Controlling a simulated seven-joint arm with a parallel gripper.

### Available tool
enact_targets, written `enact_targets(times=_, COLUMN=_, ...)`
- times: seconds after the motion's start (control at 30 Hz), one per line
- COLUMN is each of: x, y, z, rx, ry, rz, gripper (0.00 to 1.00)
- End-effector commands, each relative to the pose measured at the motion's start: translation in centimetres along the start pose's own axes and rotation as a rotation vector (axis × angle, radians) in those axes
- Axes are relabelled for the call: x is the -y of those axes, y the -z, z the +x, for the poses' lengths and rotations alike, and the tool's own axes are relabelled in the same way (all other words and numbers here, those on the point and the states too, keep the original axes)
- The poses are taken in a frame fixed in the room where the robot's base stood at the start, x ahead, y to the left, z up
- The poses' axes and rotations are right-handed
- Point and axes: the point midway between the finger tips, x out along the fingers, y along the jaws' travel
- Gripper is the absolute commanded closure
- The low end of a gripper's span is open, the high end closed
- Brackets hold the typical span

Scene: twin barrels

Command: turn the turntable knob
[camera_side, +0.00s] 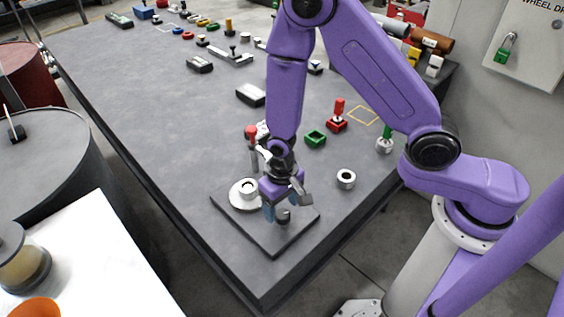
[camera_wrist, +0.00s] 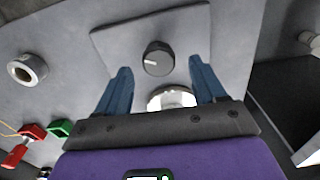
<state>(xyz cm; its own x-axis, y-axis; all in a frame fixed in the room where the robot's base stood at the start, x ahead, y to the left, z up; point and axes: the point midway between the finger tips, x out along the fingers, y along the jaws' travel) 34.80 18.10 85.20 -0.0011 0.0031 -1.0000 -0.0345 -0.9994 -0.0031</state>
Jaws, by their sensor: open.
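The turntable base (camera_side: 278,240) is a dark square plate near the table's front corner; its top also shows in the wrist view (camera_wrist: 112,42). A white round platter (camera_side: 238,197) with a raised hub sits on it. The dark round knob (camera_side: 283,216) is partly hidden by a finger in the side view. In the wrist view the knob (camera_wrist: 158,60) shows a white pointer line. My gripper (camera_side: 279,210) is open above the plate, its blue fingers pointing down near the knob. In the wrist view the knob lies ahead between the fingertips (camera_wrist: 160,68), with no contact visible.
A grey ring (camera_side: 346,179) stands right of the plate. A green square ring (camera_side: 315,139) and a red block with a peg (camera_side: 337,124) lie behind. A red-topped post (camera_side: 251,134) stands close behind my wrist. The table's left front is clear.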

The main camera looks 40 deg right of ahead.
Motion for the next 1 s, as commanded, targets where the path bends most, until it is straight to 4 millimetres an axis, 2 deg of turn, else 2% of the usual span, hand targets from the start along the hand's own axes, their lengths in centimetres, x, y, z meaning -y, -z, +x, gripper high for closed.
enact_targets(times=1.0, x=0.0, y=0.1, z=-13.8, rx=-0.005, ry=-0.001, rz=0.001, gripper=0.30)
